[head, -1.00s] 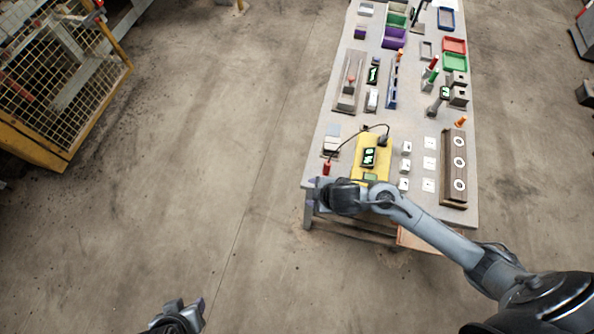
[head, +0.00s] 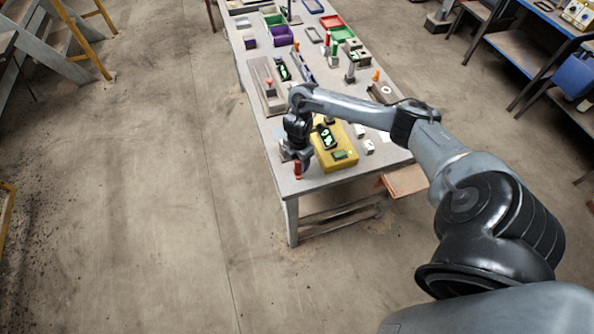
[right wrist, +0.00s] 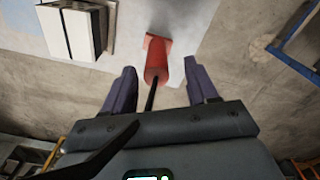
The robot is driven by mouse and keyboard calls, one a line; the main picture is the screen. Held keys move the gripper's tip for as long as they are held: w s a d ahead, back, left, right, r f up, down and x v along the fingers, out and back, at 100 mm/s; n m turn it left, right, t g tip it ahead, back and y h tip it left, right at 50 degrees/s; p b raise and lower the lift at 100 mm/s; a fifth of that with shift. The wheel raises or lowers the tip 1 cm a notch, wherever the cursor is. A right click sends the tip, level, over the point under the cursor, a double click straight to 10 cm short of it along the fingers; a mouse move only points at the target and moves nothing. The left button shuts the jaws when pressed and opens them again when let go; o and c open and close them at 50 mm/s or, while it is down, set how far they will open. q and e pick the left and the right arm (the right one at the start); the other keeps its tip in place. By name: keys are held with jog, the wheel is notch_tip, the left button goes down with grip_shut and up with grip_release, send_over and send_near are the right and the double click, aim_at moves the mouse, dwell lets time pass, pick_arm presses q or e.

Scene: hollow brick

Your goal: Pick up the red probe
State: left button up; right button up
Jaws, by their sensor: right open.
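The red probe (head: 297,172) stands at the near left corner of the grey table (head: 318,181), beside the yellow meter case (head: 343,162). In the right wrist view the probe (right wrist: 158,62) shows as a red body with a wider end and a black lead running towards me. My right gripper (head: 300,160) points down just above the probe in the head view. In the right wrist view my right gripper (right wrist: 161,72) is open, with its two dark fingers on either side of the probe and gaps to both. My left gripper is out of view.
The case carries a dark meter with a green display (head: 327,136). Small white blocks (head: 368,146) stand right of it. A pale stacked block (right wrist: 73,30) is left of the probe in the wrist view. Open floor lies left of the table.

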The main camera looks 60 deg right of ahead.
aim_at(298, 169)
jog(key=shift+w+d+f, duration=0.1)
jog(key=shift+d+f, duration=0.05)
jog(key=shift+f, duration=2.85)
grip_shut()
